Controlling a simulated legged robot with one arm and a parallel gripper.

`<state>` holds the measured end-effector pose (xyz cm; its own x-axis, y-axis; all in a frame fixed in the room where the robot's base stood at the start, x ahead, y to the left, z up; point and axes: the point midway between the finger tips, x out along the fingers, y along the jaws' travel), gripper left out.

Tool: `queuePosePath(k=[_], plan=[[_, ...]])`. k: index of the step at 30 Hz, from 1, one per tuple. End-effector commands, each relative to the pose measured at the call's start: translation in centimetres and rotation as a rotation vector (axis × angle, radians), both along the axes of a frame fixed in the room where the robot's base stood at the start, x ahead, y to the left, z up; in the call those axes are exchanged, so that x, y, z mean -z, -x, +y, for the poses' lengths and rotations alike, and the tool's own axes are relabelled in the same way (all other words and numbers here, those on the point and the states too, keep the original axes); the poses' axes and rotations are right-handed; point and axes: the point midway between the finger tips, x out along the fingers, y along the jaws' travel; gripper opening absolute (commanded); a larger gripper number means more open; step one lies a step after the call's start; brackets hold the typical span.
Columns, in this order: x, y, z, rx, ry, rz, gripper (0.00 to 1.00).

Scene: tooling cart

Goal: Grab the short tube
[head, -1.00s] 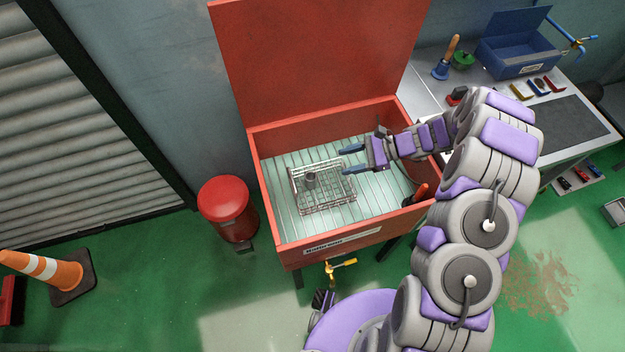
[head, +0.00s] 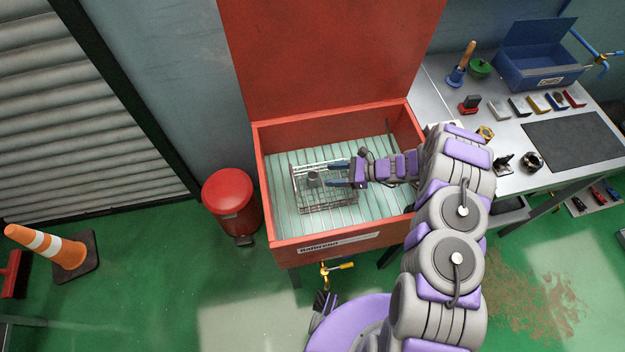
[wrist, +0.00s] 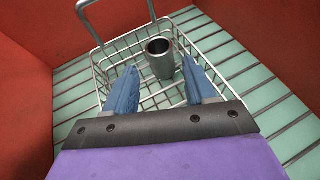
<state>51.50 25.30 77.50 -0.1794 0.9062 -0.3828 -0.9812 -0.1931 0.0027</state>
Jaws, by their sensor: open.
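The short tube (head: 313,179) is a grey metal cylinder standing upright in a wire basket (head: 325,208) inside the red cart. In the wrist view the tube (wrist: 160,62) shows its dark open top, just beyond my fingertips, and the basket (wrist: 103,75) surrounds it. My gripper (head: 330,175) is open and empty, its blue fingers reaching over the basket from the right. In the wrist view the gripper (wrist: 160,82) has its fingers spread, one toward each side of the tube. I cannot tell whether either finger touches it.
The red cart (head: 345,243) has its lid (head: 330,60) raised at the back and walls around the slatted floor (head: 285,215). A workbench (head: 500,135) with tools and a blue box (head: 540,68) stands right. A red bin (head: 230,200) is left of the cart.

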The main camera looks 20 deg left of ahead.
Motion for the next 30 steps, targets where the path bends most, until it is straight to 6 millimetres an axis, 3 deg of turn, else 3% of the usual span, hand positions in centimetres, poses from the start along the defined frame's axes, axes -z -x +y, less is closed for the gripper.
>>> queuePosePath(k=[5, 15, 23, 30], plan=[[0.4, 0.3, 1.1, -0.003, 0.0, 0.0, 0.55], [1.8, 1.0, 5.1, -0.002, 0.002, -0.001, 0.55], [1.8, 1.0, 5.3, -0.001, 0.001, -0.002, 0.55], [1.8, 1.0, 5.3, 0.0, 0.001, -0.001, 0.35]])
